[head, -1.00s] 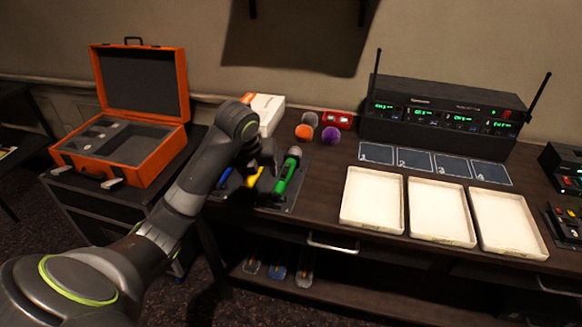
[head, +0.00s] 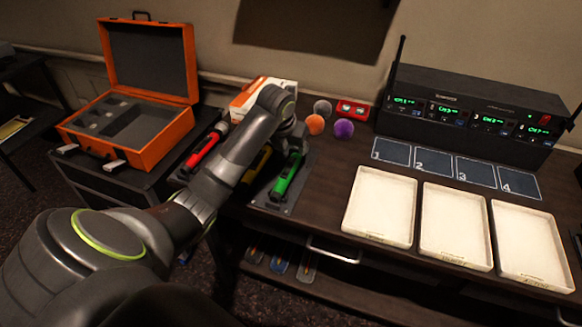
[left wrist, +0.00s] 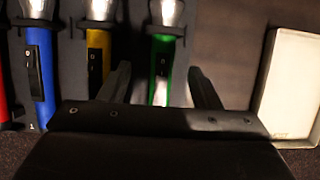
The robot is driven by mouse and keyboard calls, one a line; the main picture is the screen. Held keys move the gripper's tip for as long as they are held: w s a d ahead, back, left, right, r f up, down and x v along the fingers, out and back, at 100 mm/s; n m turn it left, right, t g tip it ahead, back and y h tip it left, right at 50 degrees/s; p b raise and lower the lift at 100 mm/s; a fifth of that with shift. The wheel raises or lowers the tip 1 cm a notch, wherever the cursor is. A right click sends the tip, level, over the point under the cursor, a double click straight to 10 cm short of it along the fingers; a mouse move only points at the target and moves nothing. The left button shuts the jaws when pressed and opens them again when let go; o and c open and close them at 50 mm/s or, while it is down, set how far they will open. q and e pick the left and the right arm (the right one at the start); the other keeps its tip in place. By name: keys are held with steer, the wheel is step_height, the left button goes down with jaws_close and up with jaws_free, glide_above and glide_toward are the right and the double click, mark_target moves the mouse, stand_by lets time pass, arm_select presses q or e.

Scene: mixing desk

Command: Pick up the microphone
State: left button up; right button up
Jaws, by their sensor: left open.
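Several microphones lie side by side on a dark mat (head: 272,207) at the left of the desk. The green microphone (head: 287,180) is at the right end of the row, partly under my left gripper (head: 287,150). The yellow microphone (head: 257,163) and red microphone (head: 205,150) show beside my arm; the blue one is hidden there. In the left wrist view my left gripper (left wrist: 159,70) is open, its fingers either side of the green microphone (left wrist: 164,62). The yellow (left wrist: 98,50), blue (left wrist: 40,65) and red (left wrist: 5,95) ones are to its left. Contact cannot be told. My right gripper is not in view.
White trays (head: 347,232) stand right of the mat, before numbered squares (head: 390,152) and a black receiver (head: 470,115). Coloured foam balls (head: 315,124) and a white box (head: 262,92) lie behind. An open orange case (head: 165,150) stands left.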

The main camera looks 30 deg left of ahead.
mark_target(293, 158)
arm_select(q)
steer(key=shift+x, duration=0.75)
steer(key=shift+w+f, duration=0.2)
steer(key=shift+f, duration=0.3)
steer(key=shift+w+f, duration=0.1)
steer(key=shift+f, duration=0.15)
steer(key=x, duration=0.3)
steer(key=shift+d+f+p, duration=0.2)
steer(key=shift+f+p, duration=0.1)
steer(key=shift+p, duration=0.05)
steer(key=shift+w+a+f, duration=0.1)
steer(key=shift+w+f, duration=0.1)
steer(key=shift+f, duration=0.3)
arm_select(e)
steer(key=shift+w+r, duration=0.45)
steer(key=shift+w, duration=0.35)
arm_select(q)
steer(key=shift+c, duration=0.5)
steer(key=shift+r, duration=0.1)
jaws_close()
